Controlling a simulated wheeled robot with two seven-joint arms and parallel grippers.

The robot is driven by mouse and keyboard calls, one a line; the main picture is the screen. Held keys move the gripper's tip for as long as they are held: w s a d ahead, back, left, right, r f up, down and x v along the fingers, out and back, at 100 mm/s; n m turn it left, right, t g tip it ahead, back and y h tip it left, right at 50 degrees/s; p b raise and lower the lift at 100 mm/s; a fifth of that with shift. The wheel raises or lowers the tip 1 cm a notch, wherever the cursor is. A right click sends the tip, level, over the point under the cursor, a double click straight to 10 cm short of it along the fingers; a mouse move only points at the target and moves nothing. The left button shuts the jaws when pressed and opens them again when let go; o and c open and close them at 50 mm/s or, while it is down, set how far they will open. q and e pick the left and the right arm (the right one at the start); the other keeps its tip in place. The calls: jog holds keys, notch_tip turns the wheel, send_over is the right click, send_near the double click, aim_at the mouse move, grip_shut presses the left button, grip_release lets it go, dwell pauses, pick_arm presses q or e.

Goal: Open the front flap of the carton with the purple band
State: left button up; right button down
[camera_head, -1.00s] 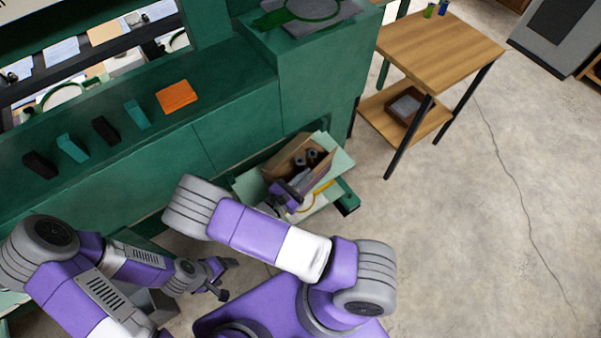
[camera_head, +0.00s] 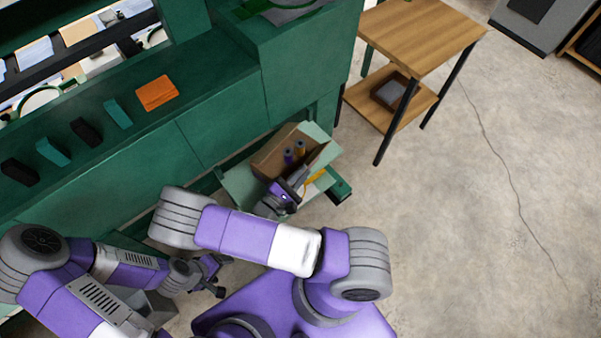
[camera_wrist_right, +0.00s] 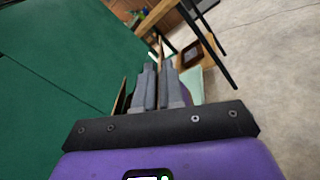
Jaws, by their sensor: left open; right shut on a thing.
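The brown carton (camera_head: 271,157) stands in a pulled-out drawer, open at the top, with purple and orange spools showing inside. Its purple band is not clear in the head view. My right gripper (camera_head: 302,178) is at the carton's front side, shut on a thin brown edge that looks like the front flap. In the right wrist view, the fingers of my right gripper (camera_wrist_right: 160,72) are close together with a thin brown strip (camera_wrist_right: 161,46) between their tips. My left gripper (camera_head: 220,277) is open and empty, low and left of the carton.
The pale green drawer (camera_head: 240,186) juts from the green cabinet (camera_head: 225,118). A wooden table (camera_head: 420,35) with a lower shelf stands to the right. An orange stack (camera_head: 157,93) and several small blocks lie on the cabinet ledge.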

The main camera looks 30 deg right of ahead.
jog(key=c, duration=1.3)
grip_release()
jog(key=shift+a, duration=0.1)
jog(key=p+v, duration=0.1)
jog(key=v, duration=0.6)
jog(key=shift+a, duration=0.2)
